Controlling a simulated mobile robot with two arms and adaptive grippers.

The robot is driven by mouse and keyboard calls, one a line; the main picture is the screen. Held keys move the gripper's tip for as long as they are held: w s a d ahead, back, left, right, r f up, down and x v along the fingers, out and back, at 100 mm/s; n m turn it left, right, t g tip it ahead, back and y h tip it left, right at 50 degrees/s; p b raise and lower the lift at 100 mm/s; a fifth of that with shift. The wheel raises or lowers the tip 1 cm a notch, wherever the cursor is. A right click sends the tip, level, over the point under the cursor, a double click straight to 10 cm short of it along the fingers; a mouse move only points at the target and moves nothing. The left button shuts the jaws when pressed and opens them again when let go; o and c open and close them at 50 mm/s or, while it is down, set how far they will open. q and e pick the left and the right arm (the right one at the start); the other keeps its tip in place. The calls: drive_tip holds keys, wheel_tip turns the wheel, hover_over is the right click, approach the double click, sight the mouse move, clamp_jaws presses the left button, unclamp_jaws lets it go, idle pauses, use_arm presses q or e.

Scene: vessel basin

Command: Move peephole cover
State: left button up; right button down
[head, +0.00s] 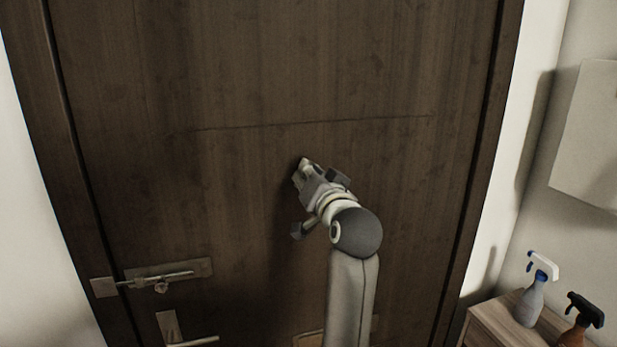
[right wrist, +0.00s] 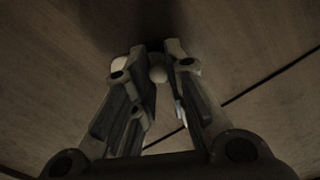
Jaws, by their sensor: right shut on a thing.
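A dark brown wooden door (head: 230,80) fills most of the head view. My right gripper (head: 303,164) is up against the middle of the door, just below a thin horizontal groove. In the right wrist view the right gripper's fingers (right wrist: 157,55) are closed in on a small pale round piece (right wrist: 158,75), which seems to be part of the peephole cover. A pale rounded edge (right wrist: 120,66) shows beside the left finger. Most of the cover is hidden by the fingers, so its position over the peephole cannot be told. My left gripper is not in view.
A sliding bolt (head: 165,275) and a door handle (head: 190,340) are at the lower left of the door. A wooden cabinet (head: 488,325) at the lower right holds a white-blue spray bottle (head: 532,300) and an orange-black one (head: 577,330). The door around the gripper is clear.

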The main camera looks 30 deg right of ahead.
drive_tip(key=c, duration=1.4)
unclamp_jaws()
drive_tip(key=shift+o, duration=0.2)
drive_tip(key=v, duration=0.7)
drive_tip(key=shift+s, duration=0.3)
